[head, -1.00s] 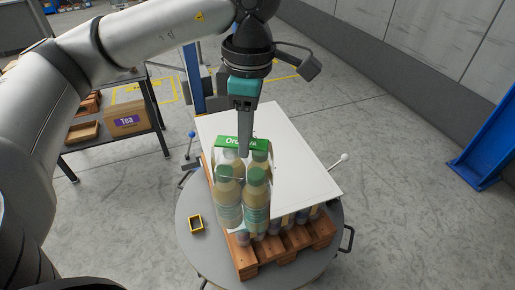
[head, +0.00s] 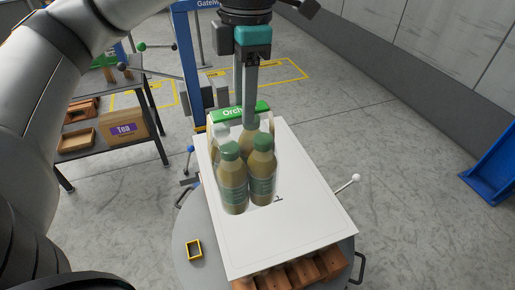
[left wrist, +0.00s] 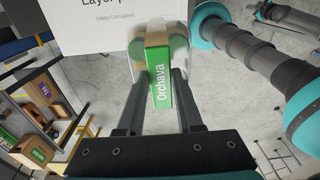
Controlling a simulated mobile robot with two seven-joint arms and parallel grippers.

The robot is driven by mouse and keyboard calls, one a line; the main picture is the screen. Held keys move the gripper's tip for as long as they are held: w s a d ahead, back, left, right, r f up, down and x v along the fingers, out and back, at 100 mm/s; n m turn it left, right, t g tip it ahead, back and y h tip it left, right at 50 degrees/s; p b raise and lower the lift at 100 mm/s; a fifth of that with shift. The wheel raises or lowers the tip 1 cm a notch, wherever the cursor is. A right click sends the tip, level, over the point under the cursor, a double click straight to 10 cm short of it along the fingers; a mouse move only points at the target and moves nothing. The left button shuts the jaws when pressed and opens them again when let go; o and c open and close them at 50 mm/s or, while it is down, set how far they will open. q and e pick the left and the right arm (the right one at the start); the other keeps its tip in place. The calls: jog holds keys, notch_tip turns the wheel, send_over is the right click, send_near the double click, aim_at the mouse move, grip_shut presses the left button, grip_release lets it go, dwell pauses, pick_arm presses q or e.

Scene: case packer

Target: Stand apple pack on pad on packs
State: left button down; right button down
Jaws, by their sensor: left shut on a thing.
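My left gripper (head: 249,112) is shut on the apple pack (head: 262,180), several pale yellow bottles with green caps and a green "Orchava" carrier top. The pack is upright. In the head view it appears over the left part of the white pad (head: 310,225); I cannot tell whether its base touches. In the left wrist view, the fingers (left wrist: 158,100) flank the green carrier top (left wrist: 160,85), and the pad (left wrist: 90,25) with printed text shows beside the pack. My right gripper is not in view.
A shelf with a Tea carton (head: 122,132) stands at left. A blue post (head: 192,60) rises behind.

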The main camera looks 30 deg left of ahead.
aim_at(247, 164)
pick_arm(q)
notch_tip(247, 164, down, 14)
jog(key=b, duration=0.3)
jog(key=shift+s+f, duration=0.15)
jog(key=shift+f, duration=2.6)
jog(key=c, duration=0.6)
grip_release()
jog(key=shift+d+f, duration=0.1)
jog(key=shift+f, duration=0.05)
jog(key=shift+o, duration=0.2)
